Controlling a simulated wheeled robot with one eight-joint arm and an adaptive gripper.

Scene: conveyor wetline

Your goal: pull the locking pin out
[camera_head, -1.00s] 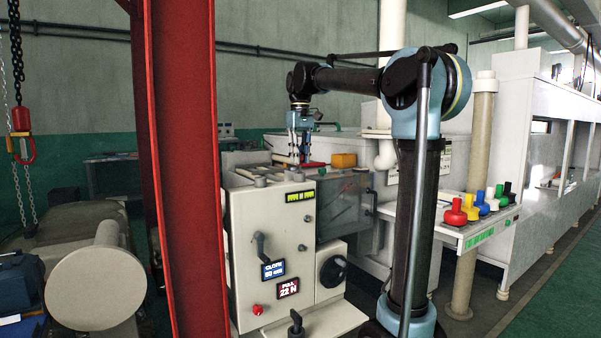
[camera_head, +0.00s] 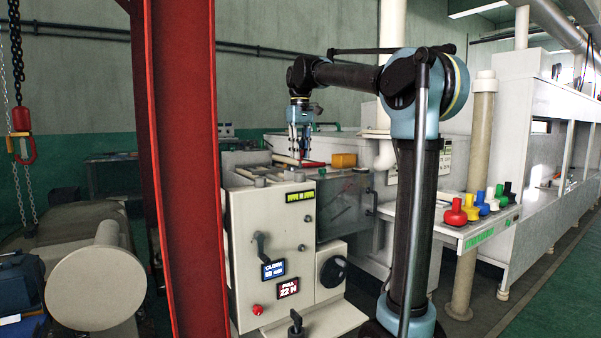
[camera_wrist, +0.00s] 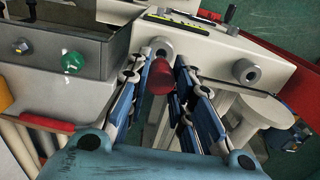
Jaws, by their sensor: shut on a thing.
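The locking pin shows as a red cylindrical handle (camera_wrist: 160,78) in the wrist view, in front of a grey round collar (camera_wrist: 160,48) on a pale housing. My gripper (camera_wrist: 161,72) has its blue-padded fingers on either side of the red handle and is shut on it. The pin's shaft is hidden, so I cannot tell how deep it sits. In the head view my gripper (camera_head: 299,160) points down at the top of the beige machine (camera_head: 270,225), beside a small red part; the grip itself is too small to see there.
A second grey collar (camera_wrist: 245,70) sits right of the pin in the wrist view, and a grey box with a green knob (camera_wrist: 73,62) stands at left. In the head view a red column (camera_head: 183,170) stands left of the machine; a yellow block (camera_head: 343,160) lies right of my gripper.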

